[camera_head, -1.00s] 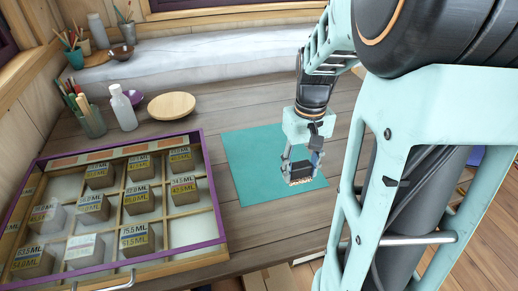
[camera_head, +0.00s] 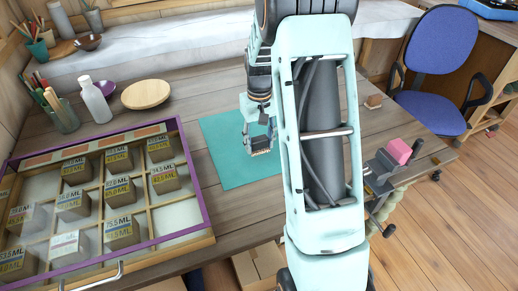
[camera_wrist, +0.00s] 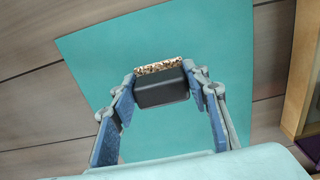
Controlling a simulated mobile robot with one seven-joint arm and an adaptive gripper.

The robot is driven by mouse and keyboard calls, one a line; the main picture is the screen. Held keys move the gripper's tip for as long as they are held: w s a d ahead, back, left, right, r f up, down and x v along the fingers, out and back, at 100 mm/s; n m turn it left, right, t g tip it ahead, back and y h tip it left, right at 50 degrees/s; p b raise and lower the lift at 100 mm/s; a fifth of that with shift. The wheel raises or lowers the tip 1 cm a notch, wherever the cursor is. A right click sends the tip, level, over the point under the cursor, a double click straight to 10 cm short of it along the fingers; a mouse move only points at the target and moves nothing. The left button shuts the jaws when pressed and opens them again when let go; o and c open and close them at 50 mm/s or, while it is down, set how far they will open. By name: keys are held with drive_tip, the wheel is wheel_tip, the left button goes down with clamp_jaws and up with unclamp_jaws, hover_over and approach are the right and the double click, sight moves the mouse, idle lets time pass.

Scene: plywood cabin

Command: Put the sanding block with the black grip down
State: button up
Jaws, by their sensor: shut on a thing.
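The sanding block with the black grip (camera_wrist: 162,85) is between the fingers of my gripper (camera_wrist: 160,95) in the wrist view. Its speckled tan abrasive side shows along the top edge, and its black side faces the camera. In the head view my gripper (camera_head: 259,143) holds the block (camera_head: 261,152) over the teal mat (camera_head: 226,164). Both fingers press on the block's ends. I cannot tell whether the block touches the mat or hangs just above it.
A purple-edged compartment tray (camera_head: 196,187) with several labelled blocks stands left of the mat. A wooden disc (camera_head: 146,94), a white bottle (camera_head: 95,101) and a jar of brushes (camera_head: 62,117) stand behind it. A vise with a pink block (camera_head: 399,151) is at the right edge.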

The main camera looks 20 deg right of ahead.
sight(259, 150)
drive_tip(key=shift+w+f, duration=0.15)
drive_tip(key=shift+f, duration=1.5)
drive_tip(key=shift+f, duration=0.2)
drive_tip(key=o, duration=1)
drive_tip(key=shift+r, duration=0.1)
wheel_tip(259, 150, up, 12)
drive_tip(key=shift+r, duration=0.1)
